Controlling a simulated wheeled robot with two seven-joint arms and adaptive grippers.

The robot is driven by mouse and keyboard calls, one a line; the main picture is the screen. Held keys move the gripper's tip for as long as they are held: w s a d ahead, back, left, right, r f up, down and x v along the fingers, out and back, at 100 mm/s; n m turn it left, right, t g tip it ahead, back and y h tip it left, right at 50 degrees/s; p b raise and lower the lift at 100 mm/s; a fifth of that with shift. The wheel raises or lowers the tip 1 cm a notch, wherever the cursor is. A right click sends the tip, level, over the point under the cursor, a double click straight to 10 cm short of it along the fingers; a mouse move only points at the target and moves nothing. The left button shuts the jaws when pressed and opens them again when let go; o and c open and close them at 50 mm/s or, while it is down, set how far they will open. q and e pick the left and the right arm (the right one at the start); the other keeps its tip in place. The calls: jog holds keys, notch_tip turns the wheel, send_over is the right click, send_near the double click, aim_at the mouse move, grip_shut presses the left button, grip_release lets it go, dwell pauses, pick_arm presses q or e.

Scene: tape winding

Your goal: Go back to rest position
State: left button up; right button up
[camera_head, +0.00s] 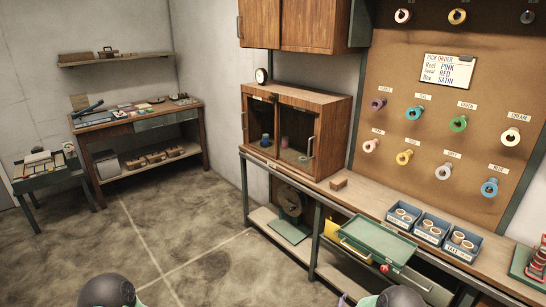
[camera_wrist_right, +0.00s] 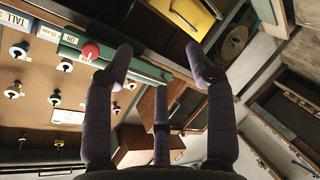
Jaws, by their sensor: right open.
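My right gripper (camera_wrist_right: 160,62) shows in the right wrist view with its dark fingers spread wide and nothing between them. Past its fingertips lie the green drawer front (camera_wrist_right: 150,71) and a red knob (camera_wrist_right: 91,52); the fingers look apart from them. In the head view the green drawer tray (camera_head: 376,240) sticks out from under the bench, with the red knob (camera_head: 384,268) at its front. Rounded dark parts of my own arms show at the bottom edge of the head view. My left gripper is not in view.
The long workbench (camera_head: 368,199) carries a wooden cabinet (camera_head: 296,128) and blue bins of rolls (camera_head: 432,229). A pegboard (camera_head: 400,60) with coloured tape spools stands behind. A side table (camera_head: 137,120) stands at the far left. The concrete floor (camera_head: 150,230) between is clear.

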jog(key=s+a+f+m+g+y, duration=0.2)
jog(key=s+a+f+g+y, duration=0.15)
jog(key=s+a, duration=0.35)
jog(key=s+a+f+m+g+y, duration=0.25)
jog(key=s+a+f+y, duration=0.3)
jog(key=s, duration=0.35)
jog(key=s+a+r+m+g+y, duration=0.1)
jog(key=s+a+m+g, duration=0.1)
jog(key=s, duration=0.7)
jog(key=s+a+r+m+g+y, duration=0.1)
jog(key=s+a+m+g, duration=0.1)
jog(key=s+a, duration=0.3)
jog(key=s+g, duration=0.1)
jog(key=s, duration=0.3)
jog(key=shift+s+r+m+g+y, duration=0.15)
jog(key=shift+s+m+g+y, duration=0.15)
jog(key=shift+s+m+y, duration=0.1)
